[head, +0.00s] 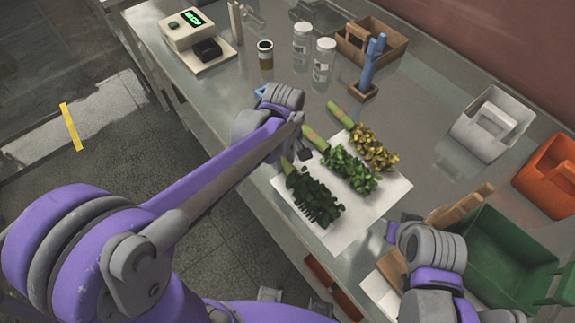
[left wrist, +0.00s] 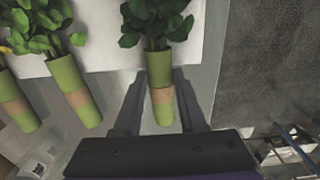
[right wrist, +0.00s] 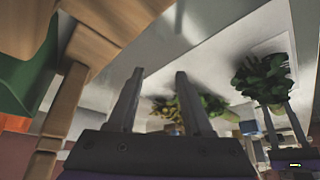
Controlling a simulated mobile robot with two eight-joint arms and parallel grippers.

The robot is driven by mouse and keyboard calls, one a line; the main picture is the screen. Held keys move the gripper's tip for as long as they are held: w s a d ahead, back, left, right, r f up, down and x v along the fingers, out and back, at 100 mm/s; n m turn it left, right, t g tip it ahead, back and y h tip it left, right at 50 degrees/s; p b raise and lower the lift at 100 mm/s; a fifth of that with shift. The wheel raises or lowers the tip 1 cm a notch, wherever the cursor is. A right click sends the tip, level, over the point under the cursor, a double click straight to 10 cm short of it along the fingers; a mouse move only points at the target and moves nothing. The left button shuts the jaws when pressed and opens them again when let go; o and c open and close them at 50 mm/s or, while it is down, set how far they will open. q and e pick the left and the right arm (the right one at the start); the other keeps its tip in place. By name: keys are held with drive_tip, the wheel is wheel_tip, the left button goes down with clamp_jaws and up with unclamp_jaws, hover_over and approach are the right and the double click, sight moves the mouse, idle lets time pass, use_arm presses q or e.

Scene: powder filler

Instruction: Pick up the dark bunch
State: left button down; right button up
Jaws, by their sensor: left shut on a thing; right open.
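The dark bunch (head: 317,203), dark green leaves on a light green wrapped stem, lies at the near left of a white sheet (head: 372,207). My left gripper (head: 296,152) is at its stem end. In the left wrist view the fingers are shut on the stem of the dark bunch (left wrist: 160,72), with its leaves pointing away. The bunch is still at or very near the sheet; I cannot tell if it is lifted. A brighter green bunch (head: 350,170) and a yellowish bunch (head: 375,150) lie beside it. My right gripper (right wrist: 158,90) is open and empty, right of the sheet.
A green bin (head: 500,255), an orange container (head: 553,175) and a white container (head: 490,125) stand at the right. Jars (head: 323,60), a wooden box (head: 375,42), a blue tool in a holder (head: 372,62) and a scale (head: 187,30) stand at the back.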

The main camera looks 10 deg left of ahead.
use_arm(q)
drive_tip(key=shift+r, duration=0.1)
wheel_tip(320, 180, up, 10)
idle(0.5)
drive_tip(key=shift+w+d, duration=0.1)
drive_tip(key=shift+d, duration=0.1)
idle(0.3)
